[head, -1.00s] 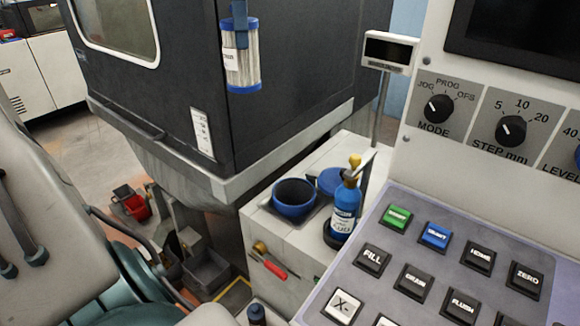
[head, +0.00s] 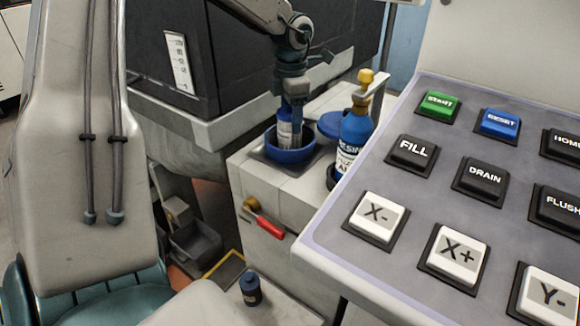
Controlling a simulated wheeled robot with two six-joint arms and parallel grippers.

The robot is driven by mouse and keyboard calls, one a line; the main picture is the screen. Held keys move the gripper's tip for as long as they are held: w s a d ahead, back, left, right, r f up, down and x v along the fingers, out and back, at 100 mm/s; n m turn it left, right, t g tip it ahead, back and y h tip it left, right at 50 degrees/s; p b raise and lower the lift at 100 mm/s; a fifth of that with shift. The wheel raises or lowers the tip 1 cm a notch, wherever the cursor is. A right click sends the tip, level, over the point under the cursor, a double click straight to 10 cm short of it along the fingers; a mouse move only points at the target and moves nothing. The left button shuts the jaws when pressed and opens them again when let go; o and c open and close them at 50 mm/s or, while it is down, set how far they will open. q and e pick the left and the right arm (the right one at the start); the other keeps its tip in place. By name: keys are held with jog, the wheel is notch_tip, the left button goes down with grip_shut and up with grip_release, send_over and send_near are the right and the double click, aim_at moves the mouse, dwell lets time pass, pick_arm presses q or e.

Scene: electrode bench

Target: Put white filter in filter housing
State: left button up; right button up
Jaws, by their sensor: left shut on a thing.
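The white filter (head: 284,133) is upright at the mouth of the blue filter housing (head: 290,156), a round open bowl on the pale cabinet. Its lower end is hidden behind the housing's front rim, so I cannot tell whether it touches the bottom. My left gripper (head: 294,108) comes down from above and is shut on the filter's top. The gripper covers part of the filter. My right gripper is not in view.
A blue resin bottle (head: 354,135) with a yellow cap stands close right of the housing, with a blue lid (head: 330,124) behind it. A button panel (head: 400,190) fills the right. A red-handled valve (head: 264,224) sticks out of the cabinet front.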

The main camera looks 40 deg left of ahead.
aim_at(291, 147)
pick_arm(q)
notch_tip(291, 147, down, 7)
jog(key=shift+f, duration=0.1)
notch_tip(291, 147, down, 2)
jog(key=shift+f, duration=0.45)
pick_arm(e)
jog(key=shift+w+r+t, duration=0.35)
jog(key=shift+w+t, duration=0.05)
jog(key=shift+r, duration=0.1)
pick_arm(q)
jog(key=shift+b, duration=0.35)
jog(key=o, duration=1)
jog(key=shift+c, duration=0.2)
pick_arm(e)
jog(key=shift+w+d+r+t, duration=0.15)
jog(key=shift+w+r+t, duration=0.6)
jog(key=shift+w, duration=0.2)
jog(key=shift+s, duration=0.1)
